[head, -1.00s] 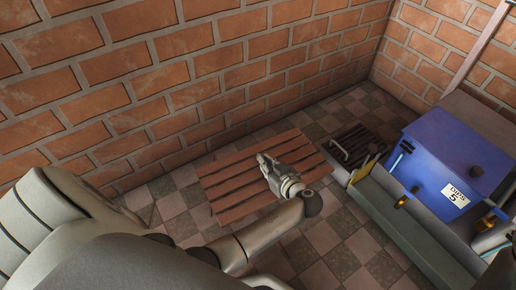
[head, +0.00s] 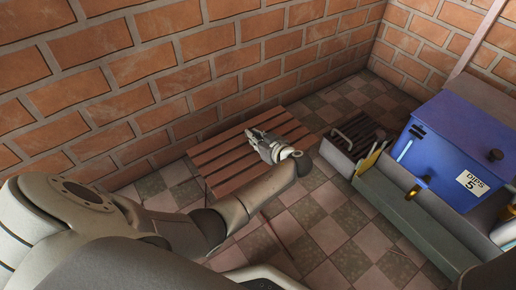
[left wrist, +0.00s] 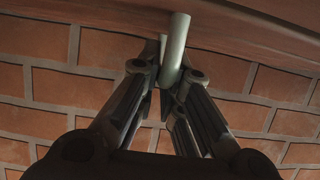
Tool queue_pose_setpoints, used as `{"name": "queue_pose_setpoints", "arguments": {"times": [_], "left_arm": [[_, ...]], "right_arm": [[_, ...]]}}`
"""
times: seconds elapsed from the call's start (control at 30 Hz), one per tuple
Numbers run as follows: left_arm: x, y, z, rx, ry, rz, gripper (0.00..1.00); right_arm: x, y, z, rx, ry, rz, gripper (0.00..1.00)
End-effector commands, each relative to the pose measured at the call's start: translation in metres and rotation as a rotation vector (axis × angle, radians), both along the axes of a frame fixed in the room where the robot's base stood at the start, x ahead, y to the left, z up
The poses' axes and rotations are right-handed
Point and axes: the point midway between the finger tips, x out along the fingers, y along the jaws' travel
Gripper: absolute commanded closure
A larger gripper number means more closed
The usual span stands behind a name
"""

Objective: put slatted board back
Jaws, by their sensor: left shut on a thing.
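The slatted board (head: 222,163) is reddish brown with parallel slats. In the head view it is roughly level beside the brick wall; I cannot tell whether it touches the floor. My left gripper (head: 254,137) is over its middle. In the left wrist view, the fingers (left wrist: 164,75) are shut on a pale grey-green bar (left wrist: 176,50), which looks like the board's handle. A brown surface, likely the board's underside or edge, crosses the top of that view. How the bar joins the board is hidden. My right gripper is not in view.
A dark slatted grate (head: 362,129) with a handle lies to the board's right. A grey trough (head: 415,222) and a blue box (head: 455,150) labelled "DIPS 5" stand at right. The brick wall (head: 150,80) is close behind the board. Checkered floor (head: 335,228) is clear in front.

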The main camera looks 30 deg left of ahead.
Motion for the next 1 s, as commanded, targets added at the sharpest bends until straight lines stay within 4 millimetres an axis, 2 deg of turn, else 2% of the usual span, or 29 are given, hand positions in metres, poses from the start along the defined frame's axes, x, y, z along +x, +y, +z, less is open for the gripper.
{"name": "queue_pose_setpoints", "arguments": {"times": [0.03, 0.13, 0.57, 0.83, 1.0], "left_arm": [[0.006, 0.005, -0.008, 0.008, -0.008, 0.0, 1.0], [0.013, 0.01, -0.017, 0.006, -0.009, -0.001, 1.0], [0.023, 0.02, -0.032, 0.006, -0.009, -0.001, 1.0], [0.027, 0.024, -0.059, 0.005, -0.009, -0.002, 1.0], [0.027, 0.023, -0.067, 0.006, -0.009, -0.002, 1.0]], "right_arm": [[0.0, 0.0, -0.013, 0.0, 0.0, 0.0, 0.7], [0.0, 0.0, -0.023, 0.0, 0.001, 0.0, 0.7], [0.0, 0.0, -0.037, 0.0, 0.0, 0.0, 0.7], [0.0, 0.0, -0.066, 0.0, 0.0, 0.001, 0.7], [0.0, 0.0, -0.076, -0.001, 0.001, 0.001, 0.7]]}}
